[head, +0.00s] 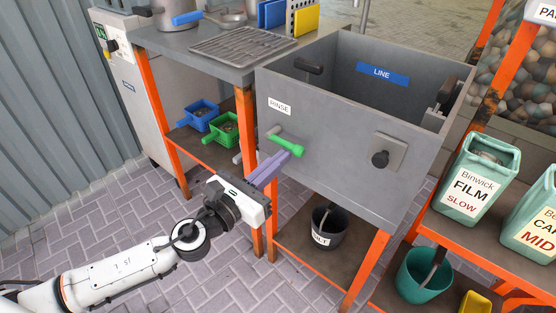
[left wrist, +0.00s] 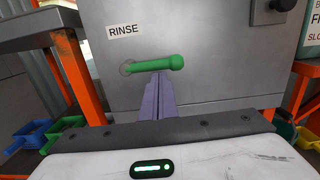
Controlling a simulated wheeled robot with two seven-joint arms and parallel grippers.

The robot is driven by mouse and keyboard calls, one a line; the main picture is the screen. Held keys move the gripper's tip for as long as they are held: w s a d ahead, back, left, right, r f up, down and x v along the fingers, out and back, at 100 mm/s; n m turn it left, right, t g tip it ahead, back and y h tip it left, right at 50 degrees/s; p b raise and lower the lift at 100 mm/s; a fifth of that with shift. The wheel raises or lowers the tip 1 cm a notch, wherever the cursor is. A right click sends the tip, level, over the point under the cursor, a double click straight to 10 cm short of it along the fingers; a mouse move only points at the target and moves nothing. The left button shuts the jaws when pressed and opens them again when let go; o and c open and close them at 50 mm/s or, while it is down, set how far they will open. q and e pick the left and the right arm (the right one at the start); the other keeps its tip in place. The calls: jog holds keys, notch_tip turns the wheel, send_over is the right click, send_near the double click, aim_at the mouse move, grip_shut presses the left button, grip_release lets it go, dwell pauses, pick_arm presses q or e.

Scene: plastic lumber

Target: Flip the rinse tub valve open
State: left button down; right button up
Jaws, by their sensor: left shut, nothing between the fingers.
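The rinse tub (head: 330,120) is a grey metal box on orange legs with a RINSE label (head: 279,106) on its front. Its valve lever is a green handle (head: 286,143) below the label, lying across the front and sloping slightly down to the right in the head view. In the left wrist view the green handle (left wrist: 153,64) looks nearly level. My left gripper (head: 284,155) has its purple fingers shut and empty. The fingertips (left wrist: 160,78) are at the handle's underside, right of its pivot; I cannot tell whether they touch it. My right gripper is not in view.
A black knob on a plate (head: 381,158) sits right of the valve. A dark bucket (head: 328,226) stands on the shelf below. Blue (head: 198,115) and green (head: 226,130) bins are at left. A shelf with Binwick containers (head: 474,180) stands at right.

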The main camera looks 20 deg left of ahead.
pick_arm(q)
jog(key=shift+d+r+n, duration=0.1)
jog(key=shift+r+n, duration=0.1)
jog(key=shift+n, duration=0.2)
